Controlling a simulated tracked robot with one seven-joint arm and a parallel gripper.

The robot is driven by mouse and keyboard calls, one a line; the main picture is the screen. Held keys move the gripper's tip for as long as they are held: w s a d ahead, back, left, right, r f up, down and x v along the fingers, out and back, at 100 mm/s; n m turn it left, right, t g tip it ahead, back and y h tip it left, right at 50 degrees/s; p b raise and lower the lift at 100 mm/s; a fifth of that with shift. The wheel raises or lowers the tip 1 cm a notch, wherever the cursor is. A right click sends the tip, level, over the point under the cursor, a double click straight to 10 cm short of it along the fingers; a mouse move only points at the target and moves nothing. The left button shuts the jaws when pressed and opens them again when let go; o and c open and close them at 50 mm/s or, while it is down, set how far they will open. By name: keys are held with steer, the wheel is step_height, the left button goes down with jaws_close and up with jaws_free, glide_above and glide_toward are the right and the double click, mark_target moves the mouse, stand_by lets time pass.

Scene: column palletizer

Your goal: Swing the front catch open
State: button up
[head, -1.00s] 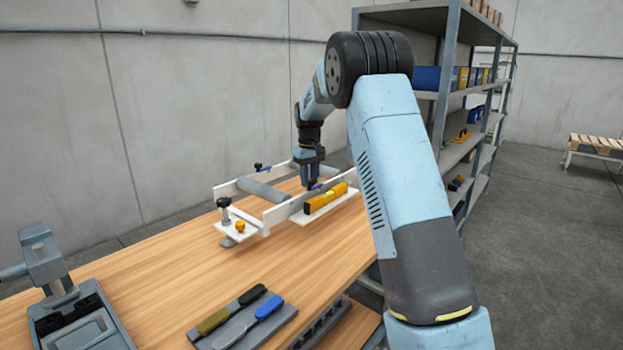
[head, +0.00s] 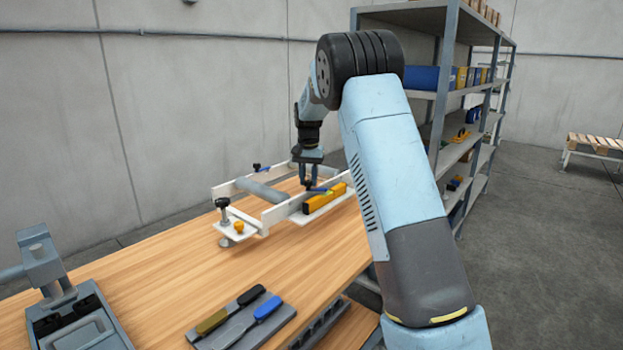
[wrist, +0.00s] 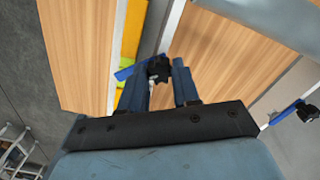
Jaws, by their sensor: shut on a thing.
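The front catch (wrist: 125,73) is a small blue bar with a black knob (wrist: 158,68), on the white rail of the frame on the bench. In the wrist view the knob sits between the two blue-grey fingers of my gripper (wrist: 157,84), which is shut on the catch. The blue bar sticks out to the left past one finger, over the edge of the yellow level. In the head view my gripper (head: 308,185) points down at the near rail, and the blue catch (head: 319,189) shows beside its fingertips. The fingers hide part of it.
A yellow level (head: 325,199) lies against the near rail. A second blue catch (head: 257,167) with a black knob is on the far side. A black clamp knob (head: 222,203) stands at the left corner.

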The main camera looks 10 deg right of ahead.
mark_target(308, 181)
steer(key=shift+m, duration=0.6)
steer(key=o, duration=1.1)
steer(key=shift+c, duration=0.2)
step_height(308, 181, up, 14)
steer(key=shift+f, duration=0.15)
